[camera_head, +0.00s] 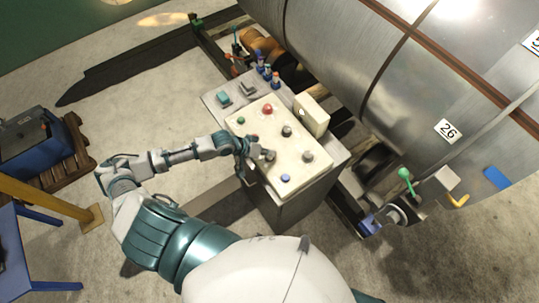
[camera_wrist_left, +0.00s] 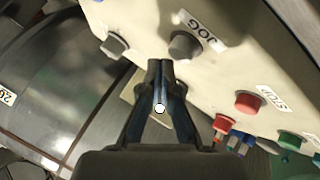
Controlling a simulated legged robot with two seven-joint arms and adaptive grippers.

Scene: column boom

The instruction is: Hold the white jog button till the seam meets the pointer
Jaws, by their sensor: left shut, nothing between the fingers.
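A button beside a JOG label (camera_wrist_left: 185,45) looks grey in the left wrist view. My left gripper (camera_wrist_left: 160,66) is shut and empty, its tips just below that button in the picture; I cannot tell whether they touch it. In the head view the left gripper (camera_head: 250,150) is at the left edge of the cream button panel (camera_head: 253,128). The big metal drum (camera_head: 340,50) carries a brown strip (camera_head: 455,65) and a dark line across it; I cannot tell which is the seam. I cannot make out the pointer surely. My right gripper is not in view.
The panel also has a red STOP button (camera_wrist_left: 248,102), a green one (camera_head: 241,120), a blue one (camera_head: 285,178) and grey ones. A cream box (camera_head: 311,115) stands at its far edge.

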